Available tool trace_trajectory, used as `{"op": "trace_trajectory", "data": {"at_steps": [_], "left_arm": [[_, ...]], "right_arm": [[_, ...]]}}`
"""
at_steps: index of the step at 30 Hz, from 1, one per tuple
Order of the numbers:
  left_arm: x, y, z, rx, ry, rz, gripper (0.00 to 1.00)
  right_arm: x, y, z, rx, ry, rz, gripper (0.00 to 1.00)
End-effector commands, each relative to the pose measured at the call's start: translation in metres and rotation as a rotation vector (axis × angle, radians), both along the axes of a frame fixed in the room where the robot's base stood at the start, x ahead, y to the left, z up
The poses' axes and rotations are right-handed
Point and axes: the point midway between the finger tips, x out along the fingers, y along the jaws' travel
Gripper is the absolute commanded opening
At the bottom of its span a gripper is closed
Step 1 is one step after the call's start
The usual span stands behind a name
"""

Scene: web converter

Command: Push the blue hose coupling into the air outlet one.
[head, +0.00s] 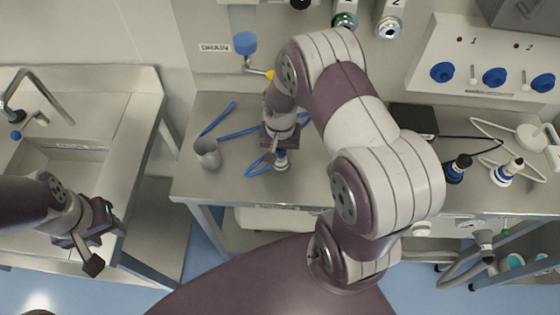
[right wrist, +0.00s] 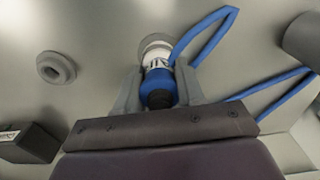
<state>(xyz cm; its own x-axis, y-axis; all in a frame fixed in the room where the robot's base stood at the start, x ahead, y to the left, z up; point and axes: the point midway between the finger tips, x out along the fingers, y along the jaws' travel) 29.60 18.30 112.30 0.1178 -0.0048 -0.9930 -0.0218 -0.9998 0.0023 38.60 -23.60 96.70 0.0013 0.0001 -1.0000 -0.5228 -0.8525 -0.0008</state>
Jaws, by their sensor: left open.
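The blue hose coupling (head: 281,160), with a blue ring and pale metal body, is at the bench top below my right gripper (head: 280,143). In the right wrist view the coupling (right wrist: 158,82) lies between the fingers of my right gripper (right wrist: 158,90), which appear to touch both its sides. A blue hose (right wrist: 205,35) loops away from it. Air outlet one appears to be the green-ringed fitting (head: 345,21) on the back panel, left of the outlet marked 2 (head: 389,28). My left gripper (head: 100,241) is open and empty near the sink counter's front.
A metal cup (head: 208,153) stands left of the coupling on the bench. A blue-handled drain valve (head: 246,44) is on the back panel. A black box (head: 413,119) and other fittings (head: 457,168) are to the right. My right arm hides part of the bench.

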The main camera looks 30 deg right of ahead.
Motion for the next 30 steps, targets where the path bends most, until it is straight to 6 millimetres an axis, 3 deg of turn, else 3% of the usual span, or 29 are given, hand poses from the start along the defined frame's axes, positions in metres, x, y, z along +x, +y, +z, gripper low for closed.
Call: {"op": "trace_trajectory", "data": {"at_steps": [30], "left_arm": [[0.000, 0.000, 0.040, 0.000, 0.000, 0.000, 0.43]], "right_arm": [[0.000, 0.000, 0.043, 0.000, 0.001, 0.000, 0.00]]}}
